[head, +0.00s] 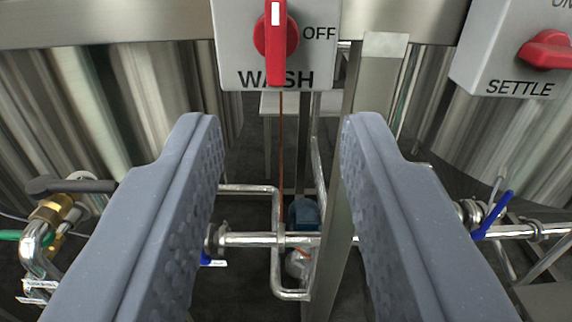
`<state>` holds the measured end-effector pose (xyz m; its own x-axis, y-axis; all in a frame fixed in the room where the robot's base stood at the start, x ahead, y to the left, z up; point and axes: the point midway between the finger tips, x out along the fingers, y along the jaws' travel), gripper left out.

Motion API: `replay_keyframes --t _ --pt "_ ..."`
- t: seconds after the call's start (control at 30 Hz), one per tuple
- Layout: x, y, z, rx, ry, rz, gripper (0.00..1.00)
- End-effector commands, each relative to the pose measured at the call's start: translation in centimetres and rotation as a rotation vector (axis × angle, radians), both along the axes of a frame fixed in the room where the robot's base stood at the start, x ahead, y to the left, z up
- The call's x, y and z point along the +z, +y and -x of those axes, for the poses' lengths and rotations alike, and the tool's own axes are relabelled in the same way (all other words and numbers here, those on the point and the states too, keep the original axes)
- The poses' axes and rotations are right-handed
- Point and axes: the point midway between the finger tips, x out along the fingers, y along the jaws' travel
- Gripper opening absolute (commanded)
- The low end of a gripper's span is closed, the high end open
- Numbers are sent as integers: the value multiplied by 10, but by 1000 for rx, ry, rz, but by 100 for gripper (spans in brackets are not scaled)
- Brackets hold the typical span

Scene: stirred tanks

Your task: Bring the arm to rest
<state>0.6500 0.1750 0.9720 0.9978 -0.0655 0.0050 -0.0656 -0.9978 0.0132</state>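My gripper (279,135) fills the lower half of the head view. Its two grey fingers stand wide apart with nothing between them. Past the fingertips, at the top middle, is a grey switch box (232,50) marked WASH and OFF. Its red rotary handle (275,40) stands upright with a white stripe at the top. The fingertips appear below the box and apart from it. The rest of the arm is not in view.
A second box (505,50) marked SETTLE, with a red handle (546,50), is at top right. Steel tanks (125,95) stand on both sides. Steel pipes (255,239) run low behind the fingers. A blue-handled valve (492,216) is at right, a brass valve (52,211) at left.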

Motion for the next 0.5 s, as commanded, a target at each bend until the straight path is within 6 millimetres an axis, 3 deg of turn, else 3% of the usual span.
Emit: replay_keyframes --t 0.5 --pt "-1 0 6 -3 1 0 34"
